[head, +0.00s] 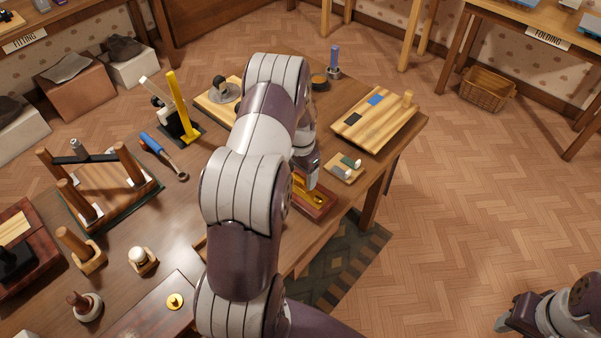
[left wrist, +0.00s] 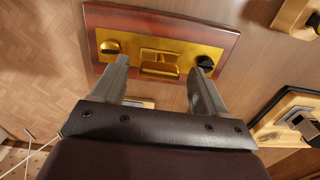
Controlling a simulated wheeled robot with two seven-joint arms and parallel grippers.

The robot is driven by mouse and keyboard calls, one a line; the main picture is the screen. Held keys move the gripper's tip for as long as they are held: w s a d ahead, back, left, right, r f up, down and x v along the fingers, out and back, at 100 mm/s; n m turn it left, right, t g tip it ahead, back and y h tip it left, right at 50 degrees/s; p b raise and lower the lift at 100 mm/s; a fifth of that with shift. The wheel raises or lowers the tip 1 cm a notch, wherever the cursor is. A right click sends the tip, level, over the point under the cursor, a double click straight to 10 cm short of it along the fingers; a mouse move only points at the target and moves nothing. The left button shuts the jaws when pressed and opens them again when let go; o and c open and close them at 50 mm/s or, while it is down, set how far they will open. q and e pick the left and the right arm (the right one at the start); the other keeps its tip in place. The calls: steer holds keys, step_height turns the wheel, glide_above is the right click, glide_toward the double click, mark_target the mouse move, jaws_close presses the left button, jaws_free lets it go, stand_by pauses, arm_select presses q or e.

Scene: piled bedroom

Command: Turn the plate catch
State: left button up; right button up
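A brass plate (head: 309,196) is fixed on a reddish wooden base (head: 322,211) at the table's right edge. In the left wrist view the brass plate (left wrist: 188,52) carries a raised brass bar (left wrist: 159,69) in its middle, a round brass knob (left wrist: 110,47) at left and a dark round piece (left wrist: 205,61) at right. My left gripper (left wrist: 162,66) is open, its two fingers apart on either side of the bar. I cannot tell whether they touch the plate. In the head view my left gripper (head: 308,172) is over the plate, and my arm hides part of it. My right gripper (head: 507,316) is low at right, away from the table.
A small board with light knobs (head: 344,168) lies just behind the plate, and a striped wooden board (head: 376,122) stands farther back. A yellow upright (head: 182,103), a blue-handled tool (head: 160,150) and a post frame (head: 105,185) crowd the left.

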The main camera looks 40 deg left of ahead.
mark_target(301, 176)
arm_select(q)
step_height(301, 176, up, 13)
steer(key=b, duration=0.1)
steer(key=shift+f+b, duration=0.15)
steer(key=shift+b, duration=0.2)
stand_by(0.4)
